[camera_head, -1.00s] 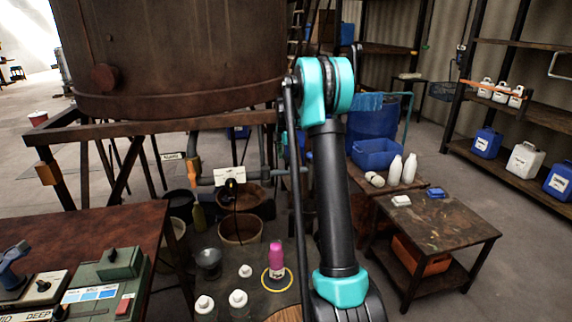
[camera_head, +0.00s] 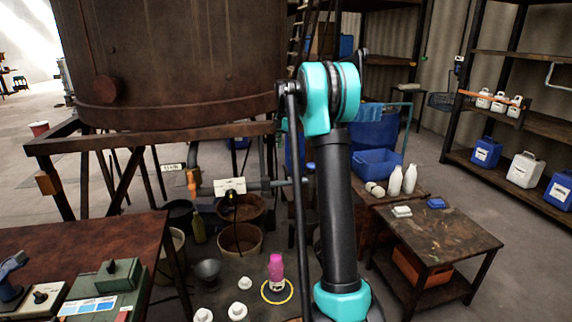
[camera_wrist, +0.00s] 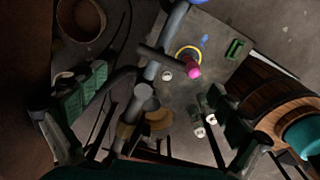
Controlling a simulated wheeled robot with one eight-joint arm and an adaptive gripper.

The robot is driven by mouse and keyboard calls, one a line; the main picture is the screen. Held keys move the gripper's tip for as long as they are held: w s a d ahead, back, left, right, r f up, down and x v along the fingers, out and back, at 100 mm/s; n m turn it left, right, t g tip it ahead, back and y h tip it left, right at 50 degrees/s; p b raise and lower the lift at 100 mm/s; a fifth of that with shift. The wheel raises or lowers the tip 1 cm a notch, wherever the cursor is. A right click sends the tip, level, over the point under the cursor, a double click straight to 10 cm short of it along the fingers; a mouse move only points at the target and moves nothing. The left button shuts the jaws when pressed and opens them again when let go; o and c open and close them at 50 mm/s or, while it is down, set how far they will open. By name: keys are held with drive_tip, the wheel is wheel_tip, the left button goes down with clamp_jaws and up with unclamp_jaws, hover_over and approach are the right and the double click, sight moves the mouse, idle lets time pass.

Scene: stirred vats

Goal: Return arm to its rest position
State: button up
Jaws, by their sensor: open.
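My arm (camera_head: 335,200), dark with teal joints, stands upright in the middle of the head view. Its gripper does not show there. In the wrist view my gripper (camera_wrist: 157,108) is open, with green-padded fingers wide apart at left and right. Nothing is held between them. Beyond the fingers are a grey pipe (camera_wrist: 165,45) and a pink bottle (camera_wrist: 193,70) by a yellow ring. The pink bottle also shows in the head view (camera_head: 276,268), standing inside the ring on the floor-level surface.
A large rusty vat (camera_head: 180,60) on a frame stands at back left. A console (camera_head: 105,280) sits on the left table. A low table (camera_head: 440,235) is at right. White-capped bottles (camera_head: 240,311) stand near my arm.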

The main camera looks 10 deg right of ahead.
drive_tip(key=shift+r, duration=1.05)
drive_tip(key=s+a+f+m+t, duration=0.1)
drive_tip(key=s+f+m, duration=0.5)
drive_tip(key=s, duration=0.8)
drive_tip(key=s+a+f+m+t, duration=0.1)
drive_tip(key=s+a+f+m, duration=0.2)
drive_tip(key=s+f+m, duration=0.4)
drive_tip(key=s+a+f+m+t, duration=0.2)
drive_tip(key=s+f+m, duration=0.4)
drive_tip(key=s, duration=1.5)
drive_tip(key=shift+f+m, duration=0.25)
drive_tip(key=shift+m, duration=0.45)
